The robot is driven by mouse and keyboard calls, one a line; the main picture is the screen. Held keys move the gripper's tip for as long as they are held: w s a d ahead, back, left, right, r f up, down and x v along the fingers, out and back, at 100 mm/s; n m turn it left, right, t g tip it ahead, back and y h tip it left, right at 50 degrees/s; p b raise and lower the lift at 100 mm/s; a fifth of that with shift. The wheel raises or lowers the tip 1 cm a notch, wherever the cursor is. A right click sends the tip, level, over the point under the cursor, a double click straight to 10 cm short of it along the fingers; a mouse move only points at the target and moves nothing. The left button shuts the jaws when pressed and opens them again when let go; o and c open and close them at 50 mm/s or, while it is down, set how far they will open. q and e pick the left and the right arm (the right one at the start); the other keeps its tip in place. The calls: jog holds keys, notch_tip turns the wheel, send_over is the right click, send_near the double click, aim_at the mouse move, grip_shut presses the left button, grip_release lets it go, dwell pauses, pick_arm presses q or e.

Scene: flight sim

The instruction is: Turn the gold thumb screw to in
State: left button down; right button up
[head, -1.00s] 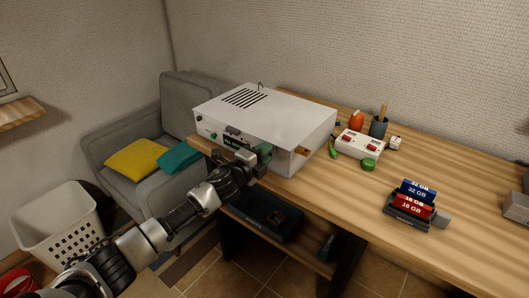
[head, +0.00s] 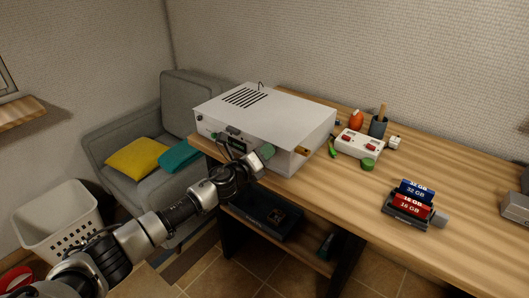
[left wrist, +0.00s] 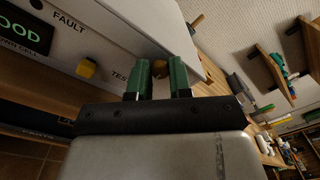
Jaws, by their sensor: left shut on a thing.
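The white box (head: 290,122) stands on the wooden desk with a lettered front panel. My left gripper (left wrist: 160,80) is at that panel, its green fingers on either side of a gold thumb screw (left wrist: 159,67) by the "TEST" lettering. It is shut on the screw, which shows only partly between the fingers. In the head view the gripper (head: 254,152) hides the screw and much of the panel. A separate yellow knob (left wrist: 87,68) sits on the panel left of the fingers. My right gripper is not in view.
A brass-coloured part (head: 302,151) sticks out of the box's right side. A red-and-white switch box (head: 360,143) and a memory-module holder (head: 408,211) stand on the desk to the right. A dark unit (head: 268,217) lies on the shelf below.

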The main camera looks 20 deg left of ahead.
pick_arm(q)
jog(key=shift+m, duration=0.3)
jog(key=c, duration=1)
grip_release()
jog(key=shift+c, duration=0.2)
jog(key=v, duration=1.1)
jog(key=shift+w+f, duration=0.1)
jog(key=shift+f, duration=0.05)
